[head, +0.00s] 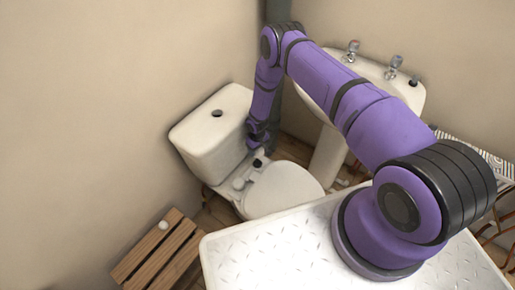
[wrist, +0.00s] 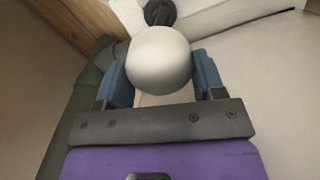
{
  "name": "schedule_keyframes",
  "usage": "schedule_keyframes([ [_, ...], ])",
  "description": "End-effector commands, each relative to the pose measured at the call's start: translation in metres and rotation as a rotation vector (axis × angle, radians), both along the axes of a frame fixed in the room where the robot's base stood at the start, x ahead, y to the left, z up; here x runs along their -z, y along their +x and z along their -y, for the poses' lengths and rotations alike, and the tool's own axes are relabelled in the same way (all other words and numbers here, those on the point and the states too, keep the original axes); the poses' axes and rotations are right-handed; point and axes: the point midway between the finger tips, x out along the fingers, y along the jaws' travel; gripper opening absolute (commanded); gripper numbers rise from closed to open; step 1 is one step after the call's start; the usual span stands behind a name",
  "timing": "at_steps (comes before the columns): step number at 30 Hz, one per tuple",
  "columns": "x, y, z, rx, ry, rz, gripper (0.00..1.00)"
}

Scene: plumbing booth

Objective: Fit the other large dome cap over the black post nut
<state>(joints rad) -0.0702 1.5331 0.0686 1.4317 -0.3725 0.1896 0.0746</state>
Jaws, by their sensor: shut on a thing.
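My gripper (wrist: 162,78) is shut on a white dome cap (wrist: 160,58), with a blue finger on each side of it. The black post nut (wrist: 160,12) shows just beyond the cap in the wrist view, partly hidden behind it. In the head view my gripper (head: 254,140) is low behind the toilet seat, near the black post nut (head: 257,163). The cap appears apart from the nut, but the gap between them is hard to judge. Another white dome cap (head: 239,183) sits at the left rear of the seat.
The toilet cistern (head: 212,130) stands close to the left of my gripper, and the closed toilet lid (head: 283,190) lies in front. A wooden slatted stool (head: 155,255) holds a small white round piece (head: 164,225). A washbasin (head: 340,75) is at the back right.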

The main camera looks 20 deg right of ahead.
Motion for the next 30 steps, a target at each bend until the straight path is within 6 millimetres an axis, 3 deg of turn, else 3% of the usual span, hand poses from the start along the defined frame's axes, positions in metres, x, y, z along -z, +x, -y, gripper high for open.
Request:
schedule_keyframes([
  [30, 0.074, -0.001, 0.0, 0.001, 0.001, -0.001, 0.41],
])
